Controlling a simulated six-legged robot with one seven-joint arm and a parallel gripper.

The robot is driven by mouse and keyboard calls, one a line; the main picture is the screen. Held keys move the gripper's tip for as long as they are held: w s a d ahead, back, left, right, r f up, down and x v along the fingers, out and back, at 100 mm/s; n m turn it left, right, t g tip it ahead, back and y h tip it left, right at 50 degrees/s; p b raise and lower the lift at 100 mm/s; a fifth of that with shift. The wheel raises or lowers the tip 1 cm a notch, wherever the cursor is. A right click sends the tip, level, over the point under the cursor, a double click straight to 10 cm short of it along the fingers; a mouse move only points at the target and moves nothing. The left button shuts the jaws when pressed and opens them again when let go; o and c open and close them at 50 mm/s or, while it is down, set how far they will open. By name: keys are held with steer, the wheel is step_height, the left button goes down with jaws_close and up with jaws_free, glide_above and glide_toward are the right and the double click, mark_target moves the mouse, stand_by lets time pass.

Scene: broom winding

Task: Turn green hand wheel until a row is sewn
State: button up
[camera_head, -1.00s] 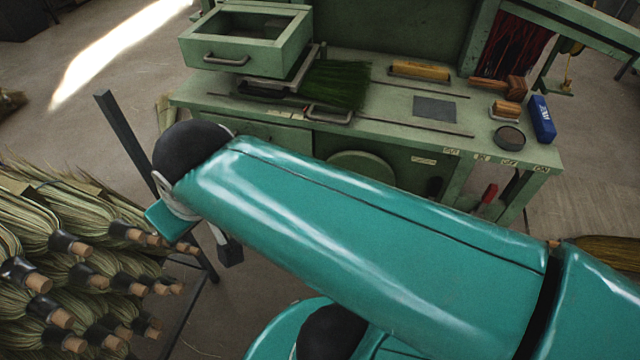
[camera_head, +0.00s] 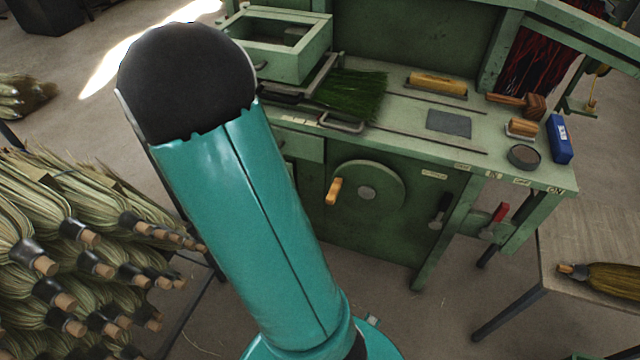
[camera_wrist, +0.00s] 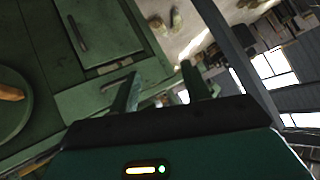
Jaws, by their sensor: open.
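The green hand wheel (camera_head: 366,193) is on the front of the green workbench, with an orange-brown handle (camera_head: 334,190) at its left side. Part of the wheel (camera_wrist: 12,105) and its handle (camera_wrist: 11,92) show at the left edge of the wrist view. A green broom head (camera_head: 349,93) lies on the bench top. My gripper (camera_wrist: 162,92) shows in the wrist view with its two fingers apart and nothing between them. It is to the right of the wheel there, clear of the handle. In the head view my arm hides the gripper.
The green workbench (camera_head: 455,150) carries a wooden-handled brush, a round tin (camera_head: 524,156) and a blue box (camera_head: 559,139). A black lever (camera_head: 440,211) and a red-handled lever (camera_head: 496,219) are right of the wheel. Bundled brooms (camera_head: 60,240) fill the left. A side table (camera_head: 590,240) stands right.

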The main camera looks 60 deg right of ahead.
steer(key=s+d+f+m+g+h, duration=0.1)
steer(key=s+d+f+m+h, duration=0.1)
steer(key=s+d+f+h, duration=0.3)
steer(key=m+g+h, duration=0.2)
steer(key=g+h, duration=0.3)
steer(key=h, duration=0.1)
glide_toward(339, 179)
steer(key=d, duration=0.1)
steer(key=d+f, duration=0.1)
steer(key=d, duration=0.1)
steer(key=w+d, duration=0.1)
steer(key=d, duration=0.1)
steer(key=shift+d+f, duration=0.15)
steer(key=shift+d, duration=0.1)
steer(key=shift+c, duration=0.2)
jaws_close()
